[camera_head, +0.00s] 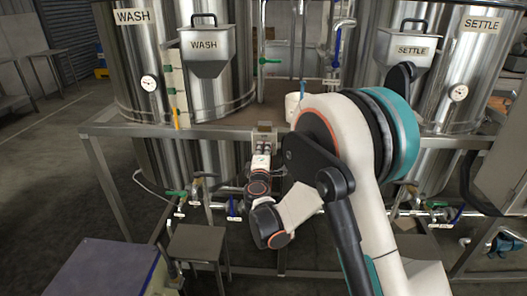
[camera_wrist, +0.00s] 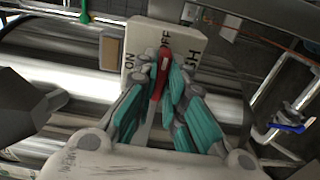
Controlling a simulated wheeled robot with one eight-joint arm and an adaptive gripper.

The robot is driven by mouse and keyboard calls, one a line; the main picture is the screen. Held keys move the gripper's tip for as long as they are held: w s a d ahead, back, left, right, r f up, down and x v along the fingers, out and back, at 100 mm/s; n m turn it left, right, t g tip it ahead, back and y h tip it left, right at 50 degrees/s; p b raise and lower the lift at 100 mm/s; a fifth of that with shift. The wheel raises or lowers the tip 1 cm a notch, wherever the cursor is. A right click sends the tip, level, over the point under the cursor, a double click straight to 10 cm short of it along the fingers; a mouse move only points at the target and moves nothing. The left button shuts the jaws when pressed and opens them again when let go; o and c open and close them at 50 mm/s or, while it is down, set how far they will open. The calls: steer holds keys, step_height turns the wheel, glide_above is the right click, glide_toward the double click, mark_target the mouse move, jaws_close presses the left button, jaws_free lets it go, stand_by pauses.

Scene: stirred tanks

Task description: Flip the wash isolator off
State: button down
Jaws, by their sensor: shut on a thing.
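The wash isolator (camera_wrist: 146,38) is a pale box in the wrist view, marked ON on its left, OFF near its top and a partly hidden name ending in "H" on its right. Its red lever (camera_wrist: 163,60) has its visible end near the OFF mark; its lower part is hidden between my fingers. My gripper (camera_wrist: 160,78) is shut on the red lever, with teal-padded fingers on either side of it. In the head view my gripper (camera_head: 263,150) reaches the front rail below the tanks; the isolator there is mostly hidden.
The WASH tank (camera_head: 128,60) with its hopper (camera_head: 205,50) stands behind at left, and the SETTLE tank (camera_head: 470,60) at right. Green- and blue-handled valves (camera_head: 233,207) line the low pipes. A small grey stand (camera_head: 197,245) is near the front. Open floor lies at left.

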steer(key=c, duration=1.7)
jaws_free()
steer(key=shift+o, duration=0.2)
steer(key=s, duration=1.2)
steer(key=shift+a, duration=0.15)
